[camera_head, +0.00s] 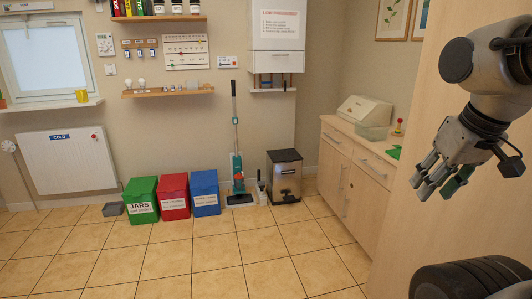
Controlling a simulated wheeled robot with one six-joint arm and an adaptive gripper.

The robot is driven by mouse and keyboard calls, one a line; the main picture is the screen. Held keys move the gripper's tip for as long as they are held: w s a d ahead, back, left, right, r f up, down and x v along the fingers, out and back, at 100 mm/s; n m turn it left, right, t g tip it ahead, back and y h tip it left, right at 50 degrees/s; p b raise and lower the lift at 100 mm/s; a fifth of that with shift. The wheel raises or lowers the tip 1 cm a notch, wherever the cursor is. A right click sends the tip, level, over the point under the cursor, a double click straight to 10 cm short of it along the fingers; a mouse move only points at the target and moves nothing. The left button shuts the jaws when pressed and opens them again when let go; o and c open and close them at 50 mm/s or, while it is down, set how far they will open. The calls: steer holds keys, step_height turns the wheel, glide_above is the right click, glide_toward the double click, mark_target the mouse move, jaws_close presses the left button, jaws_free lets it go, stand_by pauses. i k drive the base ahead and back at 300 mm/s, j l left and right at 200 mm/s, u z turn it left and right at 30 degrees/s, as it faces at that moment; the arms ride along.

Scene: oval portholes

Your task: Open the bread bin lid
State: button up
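A cream box with a sloped front, which looks like the bread bin (364,108), stands on the far end of the wooden counter at centre right. Its lid looks shut, though it is small in view and a handle is hard to make out. My gripper (438,183) hangs at the right, well apart from the bin and much nearer to me. Its fingers point down and to the left, spread apart with nothing between them.
A clear tub (373,132) sits in front of the bin, with a small colourful object (398,127) and a green item (394,152) nearby. The wooden counter (345,127) has drawers and doors. A metal pedal bin (285,176) stands beyond it. The tiled floor (240,262) is clear.

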mark_target(357, 108)
steer(key=i, duration=2.35)
steer(key=i+z, duration=0.25)
steer(key=i, duration=0.2)
steer(key=i+j+z, duration=0.25)
steer(key=i, duration=0.25)
steer(key=i+j+z, duration=0.25)
steer(key=i, duration=0.2)
steer(key=i+j+z, duration=0.25)
steer(key=i+j, duration=0.05)
steer(key=i, duration=0.1)
